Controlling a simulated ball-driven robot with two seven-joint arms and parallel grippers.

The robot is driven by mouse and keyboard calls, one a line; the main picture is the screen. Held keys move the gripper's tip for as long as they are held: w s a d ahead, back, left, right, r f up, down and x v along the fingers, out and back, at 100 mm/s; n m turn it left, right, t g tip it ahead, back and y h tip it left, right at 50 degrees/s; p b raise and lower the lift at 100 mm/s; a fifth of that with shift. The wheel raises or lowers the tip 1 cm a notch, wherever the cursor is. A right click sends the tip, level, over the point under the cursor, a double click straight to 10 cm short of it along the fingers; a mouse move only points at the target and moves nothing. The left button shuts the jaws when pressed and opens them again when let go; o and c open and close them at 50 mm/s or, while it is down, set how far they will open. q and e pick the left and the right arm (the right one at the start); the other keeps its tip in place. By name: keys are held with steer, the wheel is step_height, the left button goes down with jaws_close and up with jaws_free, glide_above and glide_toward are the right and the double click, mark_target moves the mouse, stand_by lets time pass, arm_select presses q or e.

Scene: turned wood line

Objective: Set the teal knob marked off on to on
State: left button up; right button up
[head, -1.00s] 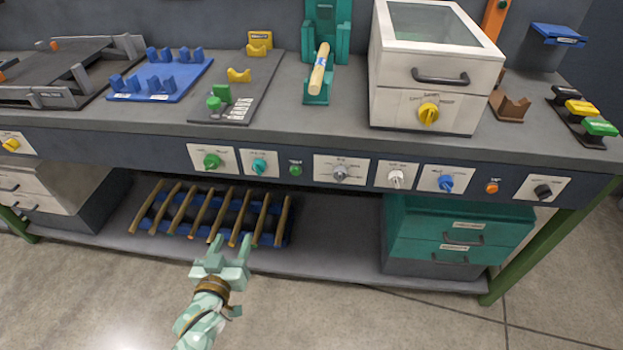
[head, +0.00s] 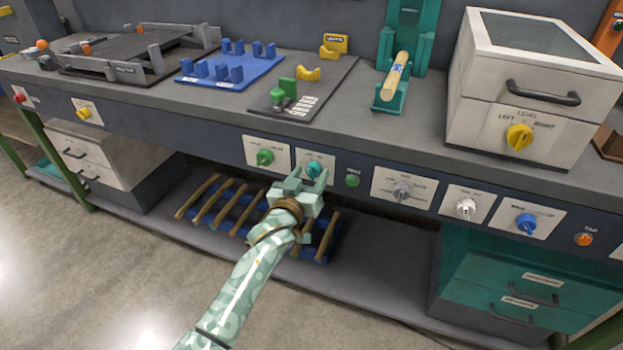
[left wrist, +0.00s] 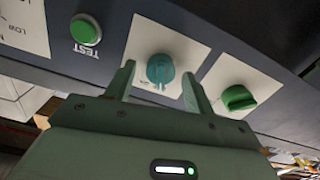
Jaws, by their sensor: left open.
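The teal knob (head: 313,170) sits on a white label plate (head: 327,160) on the bench's front panel. It also shows in the left wrist view (left wrist: 160,69), where its plate lettering is too small to read. My left gripper (head: 307,178) is open, just in front of and slightly below the knob in the head view. In the left wrist view, the knob appears between the tips of the two open fingers (left wrist: 158,80). I cannot tell whether either finger touches it. My right gripper is not in view.
A green knob (head: 265,157) is left of the teal one, and a green button (head: 352,180) is right of it. A grey knob (head: 401,190) lies farther right. A blue rack with wooden rods (head: 215,200) is on the shelf below.

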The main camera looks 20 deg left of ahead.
arm_select(q)
steer(key=shift+w, duration=0.3)
steer(key=c, duration=1)
